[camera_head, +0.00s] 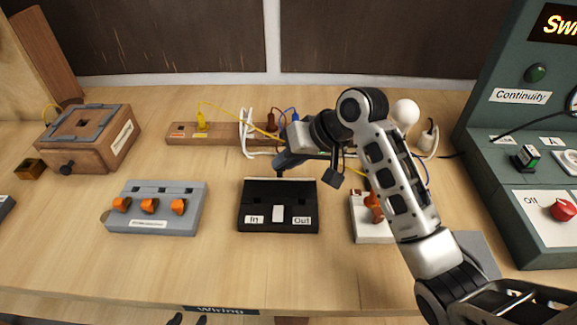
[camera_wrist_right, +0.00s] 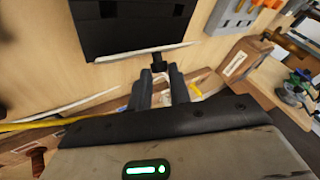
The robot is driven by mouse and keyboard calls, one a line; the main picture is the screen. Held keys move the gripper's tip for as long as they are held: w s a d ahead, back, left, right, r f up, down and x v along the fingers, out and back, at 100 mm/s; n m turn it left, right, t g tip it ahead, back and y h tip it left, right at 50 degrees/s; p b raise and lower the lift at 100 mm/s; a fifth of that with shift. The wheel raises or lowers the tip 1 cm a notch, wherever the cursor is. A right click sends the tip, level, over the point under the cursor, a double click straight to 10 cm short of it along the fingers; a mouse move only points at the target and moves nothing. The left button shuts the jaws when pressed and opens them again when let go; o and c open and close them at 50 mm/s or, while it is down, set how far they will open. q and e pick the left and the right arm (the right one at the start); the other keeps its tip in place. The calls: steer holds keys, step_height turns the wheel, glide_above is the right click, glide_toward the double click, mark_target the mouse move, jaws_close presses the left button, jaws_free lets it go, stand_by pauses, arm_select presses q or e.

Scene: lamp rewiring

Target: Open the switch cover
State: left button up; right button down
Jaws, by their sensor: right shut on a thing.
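The black switch box (camera_head: 250,198) sits mid-table, with "In" and "Out" labels and a white switch (camera_head: 278,213) at its front. Its dark top also shows in the right wrist view (camera_wrist_right: 125,30). A small dark knob (camera_wrist_right: 158,62) is at the box's far edge. My right gripper (camera_head: 280,165) reaches in from the right over that edge; in the wrist view its two fingers (camera_wrist_right: 161,88) are closed around the knob. I cannot tell how far the cover is raised.
A grey block with orange switches (camera_head: 150,222) stands left of the box. A wooden power strip (camera_head: 182,139) with yellow and blue cables lies behind it. A white-based part (camera_head: 365,228) is to the right, under my right arm. A green test panel (camera_head: 500,170) is at far right.

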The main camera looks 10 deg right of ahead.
steer(key=w+g, duration=0.1)
steer(key=g, duration=0.1)
steer(key=w+m+g, duration=0.1)
steer(key=g, duration=0.1)
steer(key=shift+w+d+m+y, duration=0.2)
steer(key=shift+w+m+y, duration=0.1)
steer(key=shift+y, duration=0.1)
steer(key=g, duration=0.1)
steer(key=w+f+m+g+b, duration=0.1)
steer(key=shift+w+d+g+y, duration=0.15)
steer(key=shift+w+g+y, duration=0.15)
steer(key=shift+y, duration=0.1)
arm_select(q)
steer(key=shift+w+d+f+b, duration=0.15)
steer(key=shift+d+f+b, duration=0.05)
steer(key=shift+f+b, duration=0.15)
arm_select(e)
steer(key=shift+w+g, duration=0.1)
steer(key=shift+g, duration=0.2)
arm_select(q)
steer(key=shift+r, duration=0.1)
arm_select(e)
steer(key=shift+f, duration=0.1)
steer(key=c, duration=1.3)
jaws_free()
arm_select(q)
steer(key=shift+f, duration=0.2)
arm_select(e)
steer(key=shift+w+d, duration=0.1)
